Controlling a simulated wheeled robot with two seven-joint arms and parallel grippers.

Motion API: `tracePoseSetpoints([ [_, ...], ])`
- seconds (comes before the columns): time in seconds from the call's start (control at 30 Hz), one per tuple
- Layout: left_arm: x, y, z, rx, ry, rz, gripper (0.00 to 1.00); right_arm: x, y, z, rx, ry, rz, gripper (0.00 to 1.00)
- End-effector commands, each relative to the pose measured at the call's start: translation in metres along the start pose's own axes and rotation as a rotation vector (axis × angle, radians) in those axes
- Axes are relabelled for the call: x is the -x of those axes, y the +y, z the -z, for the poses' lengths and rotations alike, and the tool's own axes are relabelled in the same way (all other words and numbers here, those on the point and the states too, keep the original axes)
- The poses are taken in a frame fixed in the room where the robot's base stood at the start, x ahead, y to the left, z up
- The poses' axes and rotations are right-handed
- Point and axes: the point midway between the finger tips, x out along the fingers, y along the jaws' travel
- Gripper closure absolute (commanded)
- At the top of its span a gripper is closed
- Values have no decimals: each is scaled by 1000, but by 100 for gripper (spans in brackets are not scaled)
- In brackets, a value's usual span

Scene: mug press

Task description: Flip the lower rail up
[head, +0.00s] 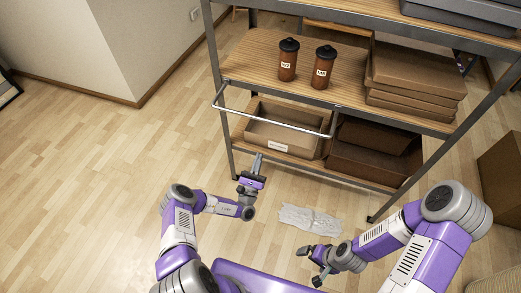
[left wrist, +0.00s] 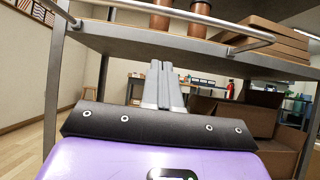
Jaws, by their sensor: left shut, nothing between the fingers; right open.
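My right gripper (head: 312,264) is open and empty, low in front of the rack, well away from the rail.
Two brown cups with black lids (head: 288,62) (head: 324,70) stand on the middle shelf (head: 245,65), beside stacked cardboard boxes (head: 415,75). An open box (head: 285,137) sits on the lower shelf behind the rail. A crumpled whitish sheet (head: 310,220) lies on the floor. Floor to the left is clear.

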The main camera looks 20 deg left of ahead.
Motion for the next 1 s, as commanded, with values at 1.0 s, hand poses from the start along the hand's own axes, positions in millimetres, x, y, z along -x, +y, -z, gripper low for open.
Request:
tracePoseSetpoints([
  [1.0,-114,0,-29,0,-2,2,100,-4,2,0,0,0,0,0],
])
